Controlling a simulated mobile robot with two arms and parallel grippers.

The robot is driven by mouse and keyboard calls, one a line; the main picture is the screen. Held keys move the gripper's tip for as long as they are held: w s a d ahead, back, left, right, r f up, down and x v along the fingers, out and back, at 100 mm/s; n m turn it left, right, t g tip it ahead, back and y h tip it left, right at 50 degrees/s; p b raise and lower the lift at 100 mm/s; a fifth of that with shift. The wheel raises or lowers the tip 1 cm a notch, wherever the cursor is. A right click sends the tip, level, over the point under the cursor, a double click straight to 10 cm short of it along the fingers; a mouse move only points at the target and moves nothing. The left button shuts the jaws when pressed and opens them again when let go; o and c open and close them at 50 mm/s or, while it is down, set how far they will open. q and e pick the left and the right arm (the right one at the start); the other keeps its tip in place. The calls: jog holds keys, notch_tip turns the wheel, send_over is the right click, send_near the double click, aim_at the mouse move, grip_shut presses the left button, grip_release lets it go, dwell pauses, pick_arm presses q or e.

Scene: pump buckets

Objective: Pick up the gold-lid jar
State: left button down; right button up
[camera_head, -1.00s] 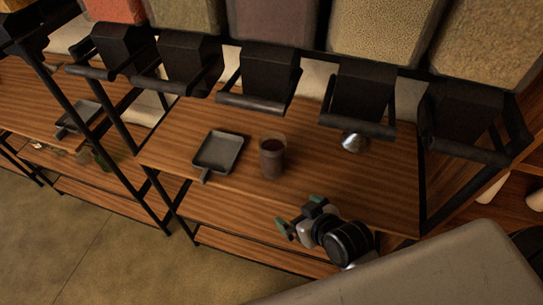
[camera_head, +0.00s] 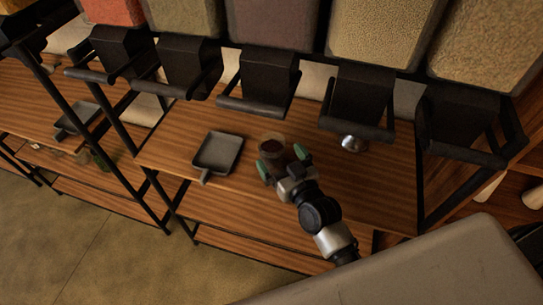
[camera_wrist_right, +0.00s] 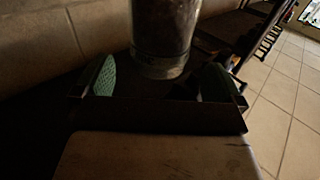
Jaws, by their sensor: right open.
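A clear glass jar with dark contents (camera_head: 271,146) stands upright on the wooden shelf (camera_head: 375,190), right of a grey scoop tray. No gold lid shows on it. My right gripper (camera_head: 284,163) is open, its green-padded fingers at the near side of the jar and partly covering its lower part. In the right wrist view the jar (camera_wrist_right: 165,30) stands ahead, in line with the gap between the two green pads (camera_wrist_right: 160,80); its top is cut off. Whether the fingers touch it I cannot tell. My left gripper is not in view.
The grey scoop tray (camera_head: 218,153) lies left of the jar. A small shiny metal object (camera_head: 352,143) is to the right, under a dispenser. Black dispensers (camera_head: 258,80) with bars overhang the back of the shelf. Black posts (camera_head: 95,115) stand at left.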

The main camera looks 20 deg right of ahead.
aim_at(266, 134)
jog(key=shift+w+r, duration=0.25)
jog(key=shift+w, duration=0.1)
jog(key=w, duration=0.1)
jog(key=w+p, duration=0.2)
jog(key=shift+w+a+r, duration=0.25)
jog(key=shift+a+r, duration=0.1)
jog(key=shift+r, duration=0.05)
jog(key=shift+w+a+f, duration=0.1)
jog(key=shift+w+f, duration=0.05)
jog(key=shift+w, duration=0.35)
jog(key=shift+s, duration=0.1)
jog(key=shift+c, duration=1.2)
jog(key=c, duration=1.5)
